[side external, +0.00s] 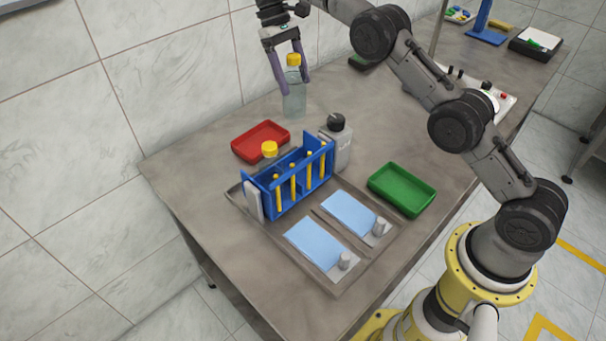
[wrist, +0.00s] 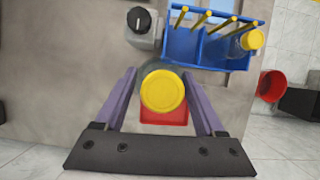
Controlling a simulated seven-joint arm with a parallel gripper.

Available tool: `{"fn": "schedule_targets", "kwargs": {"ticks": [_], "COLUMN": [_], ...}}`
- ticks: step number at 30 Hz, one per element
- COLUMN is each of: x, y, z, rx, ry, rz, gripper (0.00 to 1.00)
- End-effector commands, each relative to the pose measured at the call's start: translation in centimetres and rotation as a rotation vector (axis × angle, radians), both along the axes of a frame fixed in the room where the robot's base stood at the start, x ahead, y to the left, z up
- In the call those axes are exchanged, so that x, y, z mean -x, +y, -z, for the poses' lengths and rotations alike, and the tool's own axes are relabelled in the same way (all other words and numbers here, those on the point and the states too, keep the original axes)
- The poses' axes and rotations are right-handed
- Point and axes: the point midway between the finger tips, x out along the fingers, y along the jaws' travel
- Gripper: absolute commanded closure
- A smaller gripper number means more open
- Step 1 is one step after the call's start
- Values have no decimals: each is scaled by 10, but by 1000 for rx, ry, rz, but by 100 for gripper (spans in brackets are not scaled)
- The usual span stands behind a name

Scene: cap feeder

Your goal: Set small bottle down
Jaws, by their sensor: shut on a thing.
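The small bottle (side external: 293,98) is clear with a yellow cap and is held upright. My gripper (side external: 293,86) is shut on it, with a purple finger on either side. It is near the back of the table, behind the red tray; I cannot tell whether its base touches the tabletop. In the wrist view its yellow cap (wrist: 163,91) fills the space between my fingers (wrist: 160,73), and its body is mostly hidden under the cap.
The red tray (side external: 247,148) is just in front. A grey black-capped bottle (side external: 340,150) and a green tray (side external: 402,201) stand right. Bare tabletop (side external: 375,120) lies right of the held bottle.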

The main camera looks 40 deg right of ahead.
Motion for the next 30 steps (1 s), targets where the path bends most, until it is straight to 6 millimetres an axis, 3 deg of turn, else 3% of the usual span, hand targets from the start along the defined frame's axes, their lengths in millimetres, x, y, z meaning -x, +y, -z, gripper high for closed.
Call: {"fn": "schedule_targets", "kwargs": {"ticks": [1,9,17,22,30], "x": [9,55,82,86,86], "y": [5,37,52,54,54], "z": [-14,-56,-72,-56,9], "rx": [-1,0,2,2,4], "ry": [-4,-4,-1,3,4], "rz": [65,318,427,441,440], "gripper": [100,100,100,100,100]}}
